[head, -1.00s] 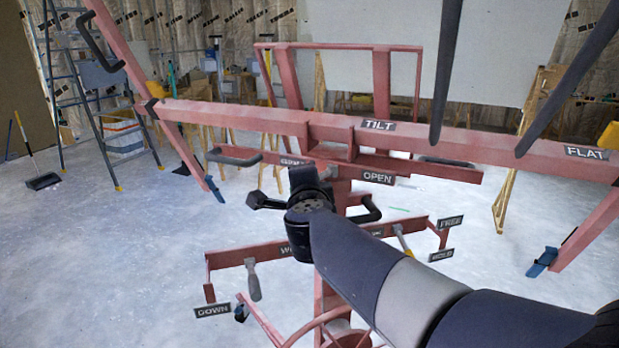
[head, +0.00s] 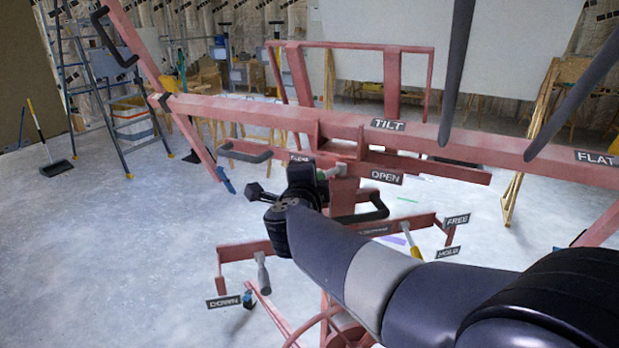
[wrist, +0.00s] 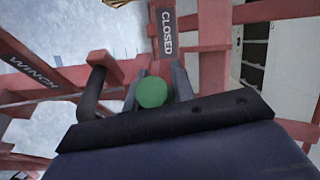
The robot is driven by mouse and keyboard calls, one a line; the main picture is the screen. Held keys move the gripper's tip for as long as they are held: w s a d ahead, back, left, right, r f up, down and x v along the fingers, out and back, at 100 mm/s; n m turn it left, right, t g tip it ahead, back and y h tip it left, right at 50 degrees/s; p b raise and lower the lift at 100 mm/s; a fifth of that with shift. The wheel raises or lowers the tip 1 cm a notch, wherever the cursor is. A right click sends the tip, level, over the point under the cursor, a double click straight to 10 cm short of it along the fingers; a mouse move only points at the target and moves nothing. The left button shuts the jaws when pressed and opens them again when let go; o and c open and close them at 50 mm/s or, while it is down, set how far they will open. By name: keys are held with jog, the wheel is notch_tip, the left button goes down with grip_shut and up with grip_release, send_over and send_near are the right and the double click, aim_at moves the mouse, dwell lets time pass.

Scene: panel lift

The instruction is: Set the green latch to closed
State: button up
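The round green knob of the latch (wrist: 153,92) shows in the wrist view. It sits between the two grey fingers of my gripper (wrist: 157,85), with one finger close on each side. I cannot make out whether both fingers press on it. A CLOSED label (wrist: 167,33) is on the red frame just beyond the knob. An OPEN label (head: 380,177) shows just right of my wrist.
A black handle (wrist: 92,95) stands close left of my gripper, with a WINCH label (wrist: 33,72) farther left. The red crossbar (head: 250,115) with the TILT label (head: 388,124) runs above my wrist. A yellow-tipped lever (head: 412,243) is to the right. Open floor (head: 110,240) is at left.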

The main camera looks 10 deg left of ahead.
jog(key=o, duration=0.3)
jog(key=shift+o, duration=0.2)
jog(key=shift+s, duration=0.1)
jog(key=s+r, duration=0.1)
jog(key=s, duration=0.9)
jog(key=shift+s+a+r, duration=0.15)
jog(key=shift+s+r, duration=0.1)
jog(key=shift+w, duration=0.1)
jog(key=w+f, duration=0.1)
jog(key=w, duration=0.9)
jog(key=shift+w+f, duration=0.25)
jog(key=shift+s, duration=0.1)
